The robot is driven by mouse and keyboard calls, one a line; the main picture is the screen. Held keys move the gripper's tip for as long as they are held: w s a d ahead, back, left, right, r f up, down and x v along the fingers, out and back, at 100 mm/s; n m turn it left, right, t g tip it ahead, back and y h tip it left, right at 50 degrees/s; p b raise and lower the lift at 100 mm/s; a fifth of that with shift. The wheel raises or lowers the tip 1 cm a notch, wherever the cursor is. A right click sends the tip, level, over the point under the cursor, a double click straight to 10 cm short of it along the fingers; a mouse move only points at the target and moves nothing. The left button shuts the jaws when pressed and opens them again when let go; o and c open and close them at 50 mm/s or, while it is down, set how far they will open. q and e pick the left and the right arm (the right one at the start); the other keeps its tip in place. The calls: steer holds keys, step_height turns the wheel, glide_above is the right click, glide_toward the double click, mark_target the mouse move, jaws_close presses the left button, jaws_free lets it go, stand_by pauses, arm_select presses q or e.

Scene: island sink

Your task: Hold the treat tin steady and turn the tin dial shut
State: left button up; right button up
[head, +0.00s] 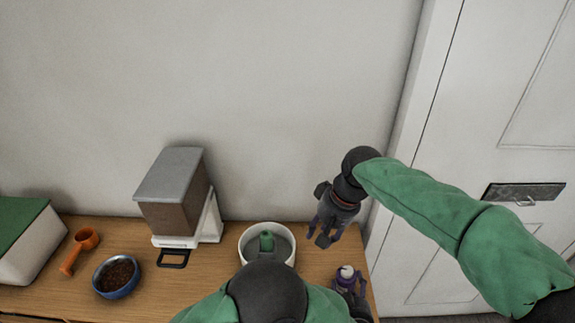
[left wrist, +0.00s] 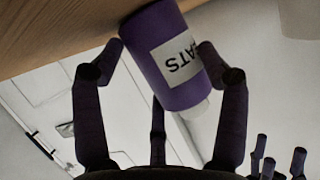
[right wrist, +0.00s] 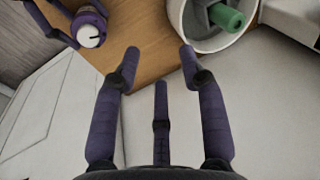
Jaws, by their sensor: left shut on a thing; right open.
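The treat tin (head: 347,271) is purple with a white dial on top and stands near the right end of the wooden counter. In the left wrist view the tin (left wrist: 165,55) shows its white label, upside down, and the pale dial (left wrist: 197,109). My left gripper (head: 350,285) is shut on the tin's sides, its fingers around the body. In the right wrist view the tin's dial (right wrist: 88,36) faces up at the upper left; its marking is too small to read. My right gripper (right wrist: 160,58) is open and empty, above the counter behind the tin.
A white round tub (head: 246,238) with a green item (head: 267,241) inside stands left of the tin. Farther left are a food dispenser (head: 172,205), a blue bowl of kibble (head: 117,277), an orange scoop (head: 80,250) and a green-lidded box (head: 22,240). The wall is close behind.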

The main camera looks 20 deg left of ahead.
steer(key=w+a+r+m+t+y, duration=0.5)
steer(key=w+a+r+y, duration=0.3)
steer(key=a, duration=0.4)
steer(key=shift+w+r+t, duration=0.3)
steer(key=shift+w+r, duration=0.2)
steer(key=shift+r, duration=0.75)
steer(key=shift+o, duration=1.4)
steer(key=n+g+h, duration=0.6)
steer(key=n+h, duration=0.5)
steer(key=n, duration=0.9)
glide_above(348, 270)
step_height(348, 270, down, 11)
step_height(348, 270, down, 12)
